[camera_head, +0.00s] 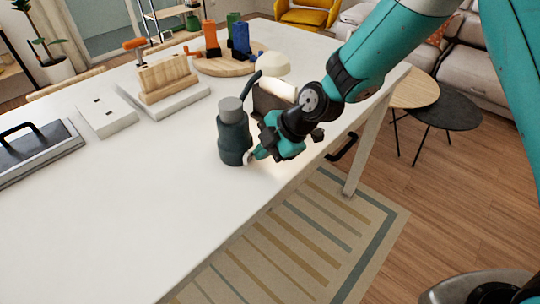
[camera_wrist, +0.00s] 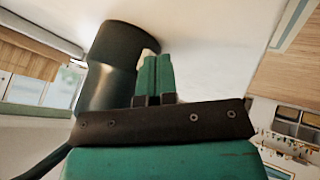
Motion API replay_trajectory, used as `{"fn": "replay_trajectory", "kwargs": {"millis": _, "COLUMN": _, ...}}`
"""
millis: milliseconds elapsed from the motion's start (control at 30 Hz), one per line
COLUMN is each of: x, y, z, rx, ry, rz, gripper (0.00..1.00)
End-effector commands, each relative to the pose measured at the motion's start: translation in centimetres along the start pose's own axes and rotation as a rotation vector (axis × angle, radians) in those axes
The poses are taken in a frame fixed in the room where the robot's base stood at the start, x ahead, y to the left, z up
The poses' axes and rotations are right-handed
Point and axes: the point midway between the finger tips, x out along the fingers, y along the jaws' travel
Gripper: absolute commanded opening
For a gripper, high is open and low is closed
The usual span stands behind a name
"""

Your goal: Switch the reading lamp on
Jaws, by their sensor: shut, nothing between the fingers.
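The reading lamp stands near the table's right edge. Its cream shade (camera_head: 272,65) is on a bent dark neck (camera_head: 251,82). A dark upright cylinder with a grey top (camera_head: 233,137), seemingly the lamp's body, stands just left of my gripper (camera_head: 252,154). It also shows in the wrist view (camera_wrist: 108,70). A small pale piece (camera_head: 247,158) shows low on its side, at my fingertips. My gripper (camera_wrist: 155,60) is shut and empty; its tips are at or very near that piece, contact unclear. The tabletop has warm bright patches below the shade and by my gripper.
On the white table (camera_head: 130,220) are a wooden holder (camera_head: 168,78), a flat white block (camera_head: 107,115), a dark-handled tray (camera_head: 35,150) and a round board (camera_head: 212,66) with coloured items. The front of the table is clear. Round side tables (camera_head: 447,107) stand right.

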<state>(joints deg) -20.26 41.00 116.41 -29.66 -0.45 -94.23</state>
Motion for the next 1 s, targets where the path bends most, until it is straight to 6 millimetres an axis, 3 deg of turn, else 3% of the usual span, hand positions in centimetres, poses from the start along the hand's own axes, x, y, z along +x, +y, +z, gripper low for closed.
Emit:
{"fn": "replay_trajectory", "kwargs": {"millis": 767, "x": 0.2, "y": -0.9, "z": -1.3, "rx": 0.003, "ry": -0.001, "rz": 0.001, "gripper": 0.00}}
{"fn": "replay_trajectory", "kwargs": {"millis": 1000, "x": -0.4, "y": -2.9, "z": -1.4, "rx": -0.011, "ry": 0.006, "rz": -0.006, "gripper": 0.00}}
